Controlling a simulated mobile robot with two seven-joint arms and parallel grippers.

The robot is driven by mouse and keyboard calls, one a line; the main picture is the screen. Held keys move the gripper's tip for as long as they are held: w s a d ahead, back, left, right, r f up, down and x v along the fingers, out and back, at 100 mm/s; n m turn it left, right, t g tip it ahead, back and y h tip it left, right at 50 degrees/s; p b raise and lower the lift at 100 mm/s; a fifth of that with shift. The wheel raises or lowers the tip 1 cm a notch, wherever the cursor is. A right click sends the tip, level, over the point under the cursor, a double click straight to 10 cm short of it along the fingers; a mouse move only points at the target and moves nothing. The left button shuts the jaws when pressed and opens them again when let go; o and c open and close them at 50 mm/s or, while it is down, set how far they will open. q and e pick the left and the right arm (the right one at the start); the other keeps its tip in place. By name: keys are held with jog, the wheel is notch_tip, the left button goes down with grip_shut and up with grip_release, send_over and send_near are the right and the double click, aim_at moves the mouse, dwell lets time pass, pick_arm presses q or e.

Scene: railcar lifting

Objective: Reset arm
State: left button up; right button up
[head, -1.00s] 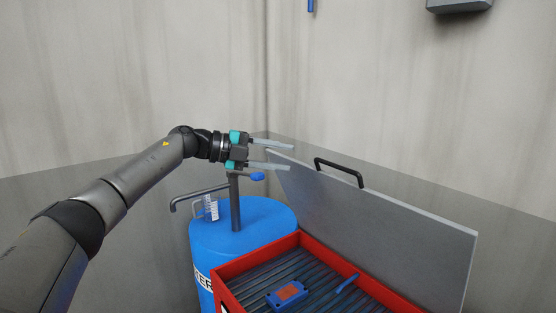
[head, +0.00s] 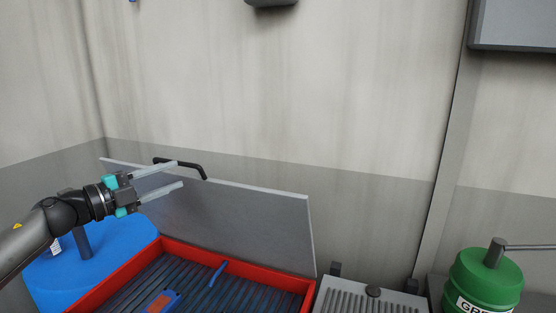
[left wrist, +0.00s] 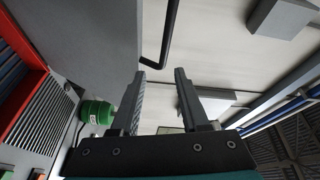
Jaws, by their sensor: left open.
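My left gripper (head: 180,174) is open and empty at the left of the head view. It is in the air in front of the raised grey lid (head: 250,215) of a red box, near the lid's black handle (head: 190,164). In the left wrist view the two fingers (left wrist: 155,90) are apart with nothing between them. The lid (left wrist: 85,35) and handle (left wrist: 168,35) also show there, at the upper left and top. My right gripper is not in view.
The open red box (head: 290,282) holds a blue-and-orange device (head: 163,301) and a blue tool (head: 217,274). A blue barrel (head: 120,240) stands at left. A green barrel (head: 485,275) stands at right, beyond a grey grated unit (head: 365,300). A grey wall runs behind.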

pick_arm(q)
jog(key=s+d+f+n+t+y, duration=0.2)
jog(key=d+f+n+t+y, duration=0.2)
jog(key=d+f+n, duration=0.4)
jog(key=s+f+n+g+y, duration=0.3)
jog(key=s+f+n+y, duration=0.5)
jog(key=f, duration=0.4)
jog(key=s+f+n+g, duration=0.2)
jog(key=s+f+g, duration=0.2)
jog(key=s, duration=0.6)
jog(key=s+f+n+g, duration=0.2)
jog(key=s+f+g, duration=0.2)
jog(key=s, duration=0.6)
jog(key=s+f+n+g, duration=0.2)
jog(key=s+f+g, duration=0.15)
jog(key=s, duration=0.65)
notch_tip(320, 180, down, 27)
jog(key=b, duration=0.7)
jog(key=s+a+f+g+b, duration=0.1)
jog(key=s+f+b, duration=0.2)
jog(key=s+f, duration=0.5)
jog(key=s+a+f+g+b, duration=0.1)
jog(key=s+f+b, duration=0.3)
jog(key=s+f, duration=0.4)
notch_tip(320, 180, down, 8)
jog(key=shift+s+r+m, duration=0.1)
jog(key=shift+s+m, duration=0.2)
jog(key=shift+s, duration=0.1)
